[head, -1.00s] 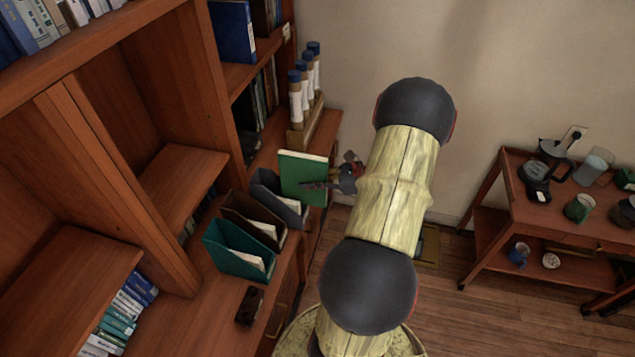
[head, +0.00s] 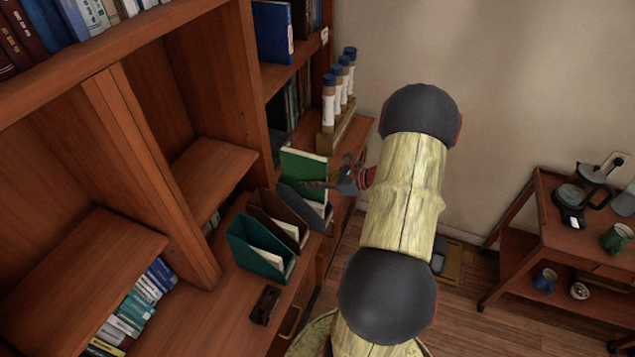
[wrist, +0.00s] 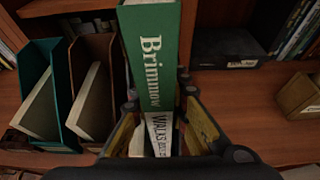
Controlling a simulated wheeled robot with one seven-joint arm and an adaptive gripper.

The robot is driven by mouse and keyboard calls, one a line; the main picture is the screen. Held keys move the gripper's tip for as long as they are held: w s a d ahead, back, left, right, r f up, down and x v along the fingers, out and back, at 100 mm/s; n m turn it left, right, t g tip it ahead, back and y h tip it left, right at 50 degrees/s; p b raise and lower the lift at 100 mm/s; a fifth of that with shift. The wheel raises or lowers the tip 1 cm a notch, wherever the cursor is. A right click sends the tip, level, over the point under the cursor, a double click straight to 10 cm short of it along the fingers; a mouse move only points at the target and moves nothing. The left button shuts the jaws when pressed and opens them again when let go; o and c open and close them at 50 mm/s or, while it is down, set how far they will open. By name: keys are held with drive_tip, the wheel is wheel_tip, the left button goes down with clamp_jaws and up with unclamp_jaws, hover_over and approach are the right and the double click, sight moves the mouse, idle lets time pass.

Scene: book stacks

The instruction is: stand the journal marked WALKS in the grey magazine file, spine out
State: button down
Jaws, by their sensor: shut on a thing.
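The green journal (head: 303,163) stands upright at the grey magazine file (head: 318,213), its lower part hidden behind the file's side; I cannot tell how deep it sits. In the wrist view its green spine (wrist: 152,60) faces me and reads "Brimmow". A white label marked WALKS (wrist: 159,133) shows below, in line with the spine, between my fingers. My gripper (head: 322,185) is shut on the journal from the spine side; in the wrist view its fingers (wrist: 158,97) flank the spine. The grey file is mostly hidden there by my gripper.
A brown file (head: 268,217) and a teal file (head: 245,255), both holding papers, stand close to the left. White tubes with blue caps (head: 338,95) stand behind in a wooden rack. A dark small object (head: 265,304) lies at the desk front. Shelf uprights rise at the left.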

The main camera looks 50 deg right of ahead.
sight(311, 189)
drive_tip(key=shift+f+b, duration=1.25)
drive_tip(key=shift+f, duration=0.95)
drive_tip(key=c, duration=1.7)
unclamp_jaws()
drive_tip(key=shift+s, duration=0.1)
drive_tip(key=shift+o, duration=0.2)
drive_tip(key=shift+f, duration=0.1)
drive_tip(key=shift+c, duration=0.8)
